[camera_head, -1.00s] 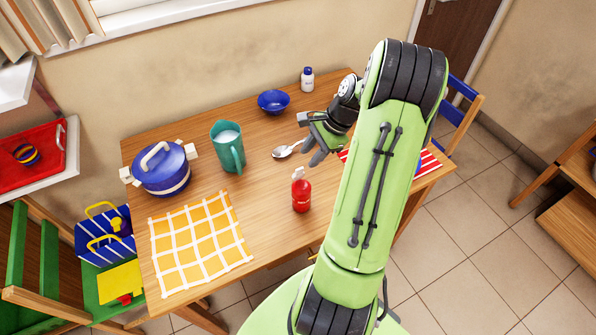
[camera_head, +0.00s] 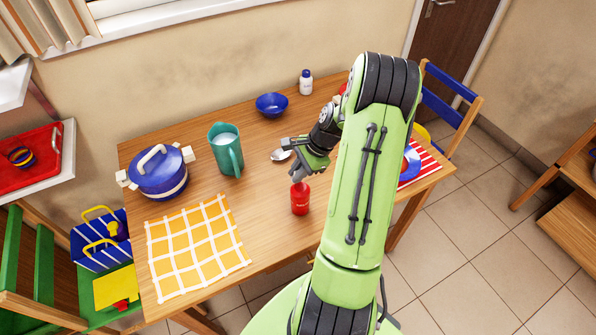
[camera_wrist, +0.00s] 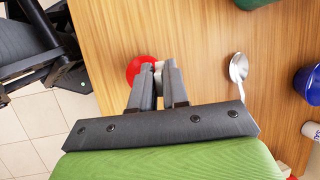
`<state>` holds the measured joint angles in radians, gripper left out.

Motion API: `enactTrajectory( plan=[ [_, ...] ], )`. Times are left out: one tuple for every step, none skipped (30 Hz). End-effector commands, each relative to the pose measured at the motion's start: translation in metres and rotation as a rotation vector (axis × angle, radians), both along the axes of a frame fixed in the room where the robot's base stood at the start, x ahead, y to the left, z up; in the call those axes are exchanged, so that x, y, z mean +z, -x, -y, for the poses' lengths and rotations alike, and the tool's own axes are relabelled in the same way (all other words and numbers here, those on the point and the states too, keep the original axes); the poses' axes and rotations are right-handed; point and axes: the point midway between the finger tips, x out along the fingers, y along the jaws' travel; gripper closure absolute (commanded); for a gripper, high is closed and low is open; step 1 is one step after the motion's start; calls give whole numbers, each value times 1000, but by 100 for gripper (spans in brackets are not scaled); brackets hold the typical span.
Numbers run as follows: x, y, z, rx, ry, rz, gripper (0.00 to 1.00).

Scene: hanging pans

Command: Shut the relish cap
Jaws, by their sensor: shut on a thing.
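The red relish bottle (camera_head: 300,202) stands upright on the wooden table, right of the yellow checked cloth. My gripper (camera_head: 298,178) is at the bottle's top, its fingers pointing down, and they hide most of the cap. In the wrist view the gripper (camera_wrist: 158,68) has its fingers close together, shut on the relish cap. The red bottle (camera_wrist: 138,70) shows just beside and behind the fingertips there. I cannot see whether the cap lies flat or stands tilted.
A spoon (camera_head: 281,155) and a teal pitcher (camera_head: 226,150) are behind and left of the gripper. A blue bowl (camera_head: 271,104), a white bottle (camera_head: 306,82) and a blue pot (camera_head: 160,172) stand farther off. The table in front of the relish is clear.

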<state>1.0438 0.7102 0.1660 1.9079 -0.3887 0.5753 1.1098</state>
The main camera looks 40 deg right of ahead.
Motion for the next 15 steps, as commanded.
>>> enactTrajectory(
  plan=[
    [0,0,0,0,0,1,100],
    [0,0,0,0,0,1,100],
    [0,0,0,0,1,2,100],
    [0,0,0,-1,1,4,100],
    [0,0,0,-1,3,6,100],
    [0,1,0,-1,4,12,100],
    [0,1,0,-1,6,18,100],
    [-1,1,0,-1,7,25,100],
    [-1,2,-1,0,9,33,100],
    [-1,2,-1,0,11,41,100],
    [-2,3,-1,-1,16,50,100],
    [-2,4,-1,-2,20,65,100],
    [-3,5,-1,-2,24,80,100],
    [-3,6,-1,-2,28,97,100],
    [-5,7,-2,-3,36,120,100]
  ],
)
